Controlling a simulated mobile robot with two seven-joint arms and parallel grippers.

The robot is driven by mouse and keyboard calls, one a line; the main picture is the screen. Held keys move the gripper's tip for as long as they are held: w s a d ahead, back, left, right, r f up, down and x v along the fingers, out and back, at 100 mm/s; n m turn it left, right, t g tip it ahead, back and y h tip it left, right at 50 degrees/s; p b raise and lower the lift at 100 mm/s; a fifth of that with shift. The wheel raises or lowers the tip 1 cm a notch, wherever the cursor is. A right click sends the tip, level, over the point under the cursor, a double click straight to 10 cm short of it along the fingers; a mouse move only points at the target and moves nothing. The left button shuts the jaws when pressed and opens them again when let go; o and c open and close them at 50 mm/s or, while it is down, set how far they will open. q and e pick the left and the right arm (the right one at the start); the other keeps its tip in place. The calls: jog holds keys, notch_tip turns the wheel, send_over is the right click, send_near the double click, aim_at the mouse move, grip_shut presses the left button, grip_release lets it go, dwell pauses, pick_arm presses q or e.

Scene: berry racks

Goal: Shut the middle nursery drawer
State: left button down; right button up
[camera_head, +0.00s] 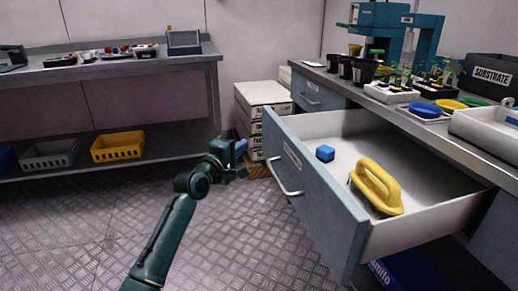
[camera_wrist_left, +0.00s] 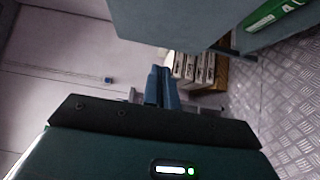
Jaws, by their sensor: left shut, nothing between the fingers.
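The middle nursery drawer (camera_head: 310,185) is pulled far out of the blue-grey cabinet at the right. Its front has a label and a pale bar handle (camera_head: 284,178). My left gripper (camera_head: 240,148) is shut and empty, to the left of the drawer front and apart from the handle in the head view. In the left wrist view its fingers (camera_wrist_left: 161,88) are together, and a grey-blue panel is at the top. My right gripper is not in view.
Stacked white boxes (camera_head: 262,100) stand behind my left gripper. A bench (camera_head: 100,68) at the left has a yellow crate (camera_head: 117,146) on its lower shelf. Pots, seedlings and a substrate box (camera_head: 490,76) stand on the right counter. The metal floor at centre is clear.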

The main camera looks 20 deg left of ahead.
aim_at(266, 137)
pick_arm(q)
jog(key=shift+w+d+b, duration=0.65)
jog(key=shift+w+d, duration=1.2)
jog(key=shift+w, duration=0.3)
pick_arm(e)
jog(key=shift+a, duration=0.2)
